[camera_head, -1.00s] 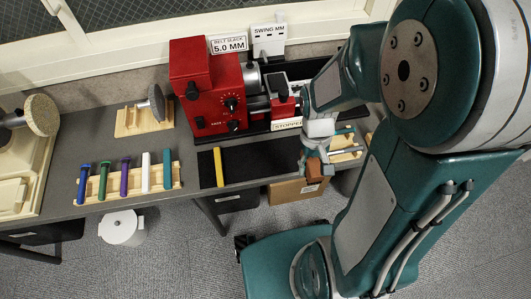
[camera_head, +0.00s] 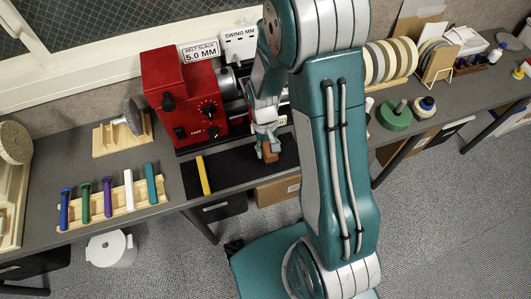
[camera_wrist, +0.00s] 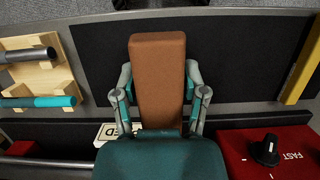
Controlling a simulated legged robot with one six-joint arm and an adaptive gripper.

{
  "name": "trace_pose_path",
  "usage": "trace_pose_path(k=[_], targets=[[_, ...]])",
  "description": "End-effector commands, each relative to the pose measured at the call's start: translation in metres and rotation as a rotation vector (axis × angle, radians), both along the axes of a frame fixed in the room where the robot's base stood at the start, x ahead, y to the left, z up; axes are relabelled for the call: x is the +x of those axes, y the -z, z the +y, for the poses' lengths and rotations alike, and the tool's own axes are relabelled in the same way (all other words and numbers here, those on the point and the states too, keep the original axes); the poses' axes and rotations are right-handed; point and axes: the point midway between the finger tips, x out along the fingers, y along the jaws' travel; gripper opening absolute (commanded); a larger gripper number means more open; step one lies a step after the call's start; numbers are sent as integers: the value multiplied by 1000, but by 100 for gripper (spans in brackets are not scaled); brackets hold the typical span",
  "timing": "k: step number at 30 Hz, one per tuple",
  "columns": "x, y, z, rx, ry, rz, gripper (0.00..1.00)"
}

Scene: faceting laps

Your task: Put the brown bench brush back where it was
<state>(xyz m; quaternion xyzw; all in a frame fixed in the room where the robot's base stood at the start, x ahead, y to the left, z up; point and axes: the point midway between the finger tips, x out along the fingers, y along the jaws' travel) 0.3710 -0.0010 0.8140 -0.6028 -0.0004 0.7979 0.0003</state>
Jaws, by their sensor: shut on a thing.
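The brown bench brush (camera_head: 269,153) shows as a small brown block at the tip of my arm, over the right part of the black mat (camera_head: 228,168). My gripper (camera_head: 265,134) is shut on it. In the wrist view the brown brush (camera_wrist: 158,75) stands out from between the two fingers of my gripper (camera_wrist: 160,97), over the dark mat (camera_wrist: 235,60). Whether the brush touches the mat I cannot tell. My arm covers part of the bench to the right of the brush.
A yellow bar (camera_head: 204,175) lies on the mat's left part. The red machine (camera_head: 185,95) stands behind the mat. A wooden rack (camera_head: 122,207) with several coloured tools is at left. A wooden rack (camera_wrist: 47,75) with grey and teal tools shows in the wrist view.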

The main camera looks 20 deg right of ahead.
Motion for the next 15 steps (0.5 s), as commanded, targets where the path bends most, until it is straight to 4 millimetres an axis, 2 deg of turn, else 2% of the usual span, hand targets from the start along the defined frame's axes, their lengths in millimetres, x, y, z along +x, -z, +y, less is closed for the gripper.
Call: trace_pose_path(k=[7,12,15], targets=[[15,19,2,1,0,1,18],[15,43,3,0,1,1,18],[15,49,3,0,1,0,18]])
